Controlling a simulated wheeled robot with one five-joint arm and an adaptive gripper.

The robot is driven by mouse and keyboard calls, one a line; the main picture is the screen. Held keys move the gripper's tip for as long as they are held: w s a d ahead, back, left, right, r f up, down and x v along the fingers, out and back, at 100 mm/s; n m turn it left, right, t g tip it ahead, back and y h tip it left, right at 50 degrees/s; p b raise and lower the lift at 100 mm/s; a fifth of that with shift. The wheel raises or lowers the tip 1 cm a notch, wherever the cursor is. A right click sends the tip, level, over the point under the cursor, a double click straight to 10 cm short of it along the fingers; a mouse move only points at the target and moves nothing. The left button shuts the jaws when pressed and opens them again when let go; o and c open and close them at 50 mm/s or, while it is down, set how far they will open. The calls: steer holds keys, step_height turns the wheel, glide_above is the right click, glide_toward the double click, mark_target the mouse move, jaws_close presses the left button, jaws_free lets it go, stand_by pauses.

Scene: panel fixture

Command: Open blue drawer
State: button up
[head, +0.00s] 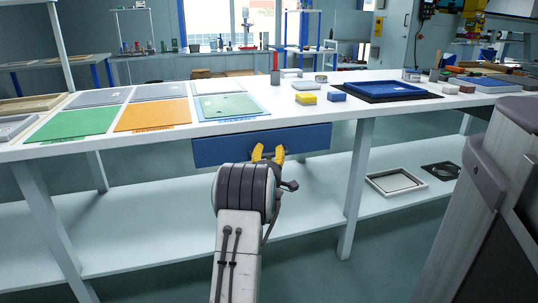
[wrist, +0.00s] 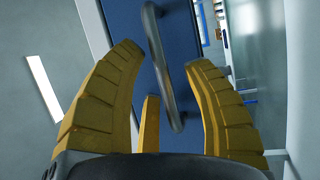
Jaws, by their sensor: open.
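The blue drawer (head: 218,150) is under the white table top, and its front looks flush below the table edge. In the wrist view the blue drawer front (wrist: 126,22) carries a grey bar handle (wrist: 160,65). My gripper (head: 268,152) is in front of the drawer, its yellow fingers near the front's middle. In the wrist view my gripper (wrist: 165,75) is open, with the handle between its spread fingers. I cannot tell whether any finger touches the handle. In the head view the handle is mostly hidden behind the gripper.
The white table (head: 180,143) holds green (head: 75,123) and orange (head: 153,115) panels at left. A blue tray (head: 383,89) and small blocks stand at right. A lower shelf (head: 150,235) runs beneath, holding a white frame (head: 395,182). A table leg (head: 355,190) stands right of the drawer.

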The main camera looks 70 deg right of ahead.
steer(key=shift+o, duration=0.2)
jaws_close()
stand_by(0.3)
